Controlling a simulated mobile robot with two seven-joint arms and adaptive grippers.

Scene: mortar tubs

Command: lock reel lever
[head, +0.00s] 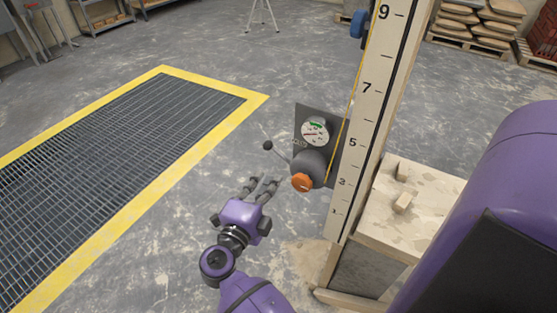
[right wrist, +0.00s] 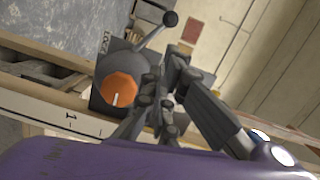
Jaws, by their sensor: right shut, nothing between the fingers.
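The reel (head: 309,163) is a grey drum on a dark plate (head: 305,115) fixed to the tall numbered board. Its lever (head: 278,153) is a thin rod with a black ball end, pointing up and left from the drum. An orange knob (head: 302,182) with a white mark sits on the drum's front. In the right wrist view the lever (right wrist: 157,32) and orange knob (right wrist: 118,88) lie just beyond the fingers. My right gripper (head: 262,181) is shut and empty, left of the orange knob and below the lever ball, apart from both. My left gripper is out of view.
A round gauge (head: 315,132) sits above the reel. A yellow cord (head: 347,112) runs up to a blue wheel (head: 358,24). The numbered board (head: 372,110) stands beside a mortar-stained wooden box (head: 420,205). A yellow-edged floor grate (head: 110,145) lies left; floor between is clear.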

